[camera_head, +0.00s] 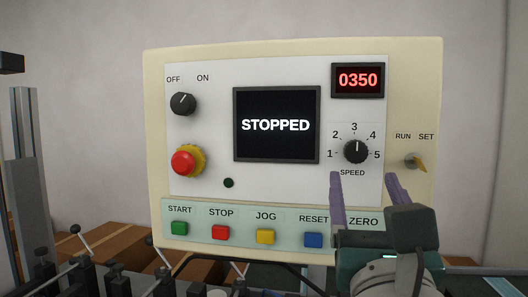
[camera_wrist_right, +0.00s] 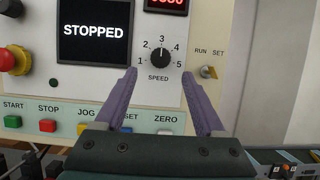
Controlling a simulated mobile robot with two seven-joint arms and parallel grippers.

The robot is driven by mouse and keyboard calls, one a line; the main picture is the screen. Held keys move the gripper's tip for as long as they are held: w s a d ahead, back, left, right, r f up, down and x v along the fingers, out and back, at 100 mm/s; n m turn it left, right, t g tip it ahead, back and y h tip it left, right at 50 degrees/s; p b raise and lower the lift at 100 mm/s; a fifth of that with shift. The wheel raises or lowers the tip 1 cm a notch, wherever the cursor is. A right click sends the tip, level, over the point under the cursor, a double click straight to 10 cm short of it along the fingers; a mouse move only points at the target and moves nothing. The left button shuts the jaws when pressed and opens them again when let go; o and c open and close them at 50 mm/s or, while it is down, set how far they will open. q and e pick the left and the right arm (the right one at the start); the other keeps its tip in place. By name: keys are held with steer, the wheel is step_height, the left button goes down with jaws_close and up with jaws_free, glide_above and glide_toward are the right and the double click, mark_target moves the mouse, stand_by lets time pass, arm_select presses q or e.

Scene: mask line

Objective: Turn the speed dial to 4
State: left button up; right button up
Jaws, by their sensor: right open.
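The speed dial (camera_head: 357,152) is a black round knob on the white panel, with the marks 1 to 5 around it. Its white pointer line points straight up at the 3. The dial also shows in the right wrist view (camera_wrist_right: 160,58), with the same pointing. My right gripper (camera_head: 363,178) has purple fingers, open and empty, in front of the panel just below the dial. In the right wrist view the fingertips (camera_wrist_right: 159,74) stand apart, one on either side below the dial, and do not appear to touch it. My left gripper is not in view.
The screen (camera_head: 277,124) reads STOPPED and the red display (camera_head: 358,80) reads 0350. A red stop knob (camera_head: 185,162), an OFF/ON knob (camera_head: 183,103) and a RUN/SET switch (camera_head: 414,161) sit nearby. Coloured buttons, including the blue RESET button (camera_head: 313,240), line the bottom, close to my right gripper.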

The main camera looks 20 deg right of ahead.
mark_target(356, 156)
steer(key=p+x, duration=0.2)
steer(key=x, duration=0.3)
steer(key=shift+r, duration=0.2)
steer(key=shift+w+d, duration=0.4)
steer(key=shift+w, duration=0.15)
steer(key=shift+c, duration=0.4)
jaws_close()
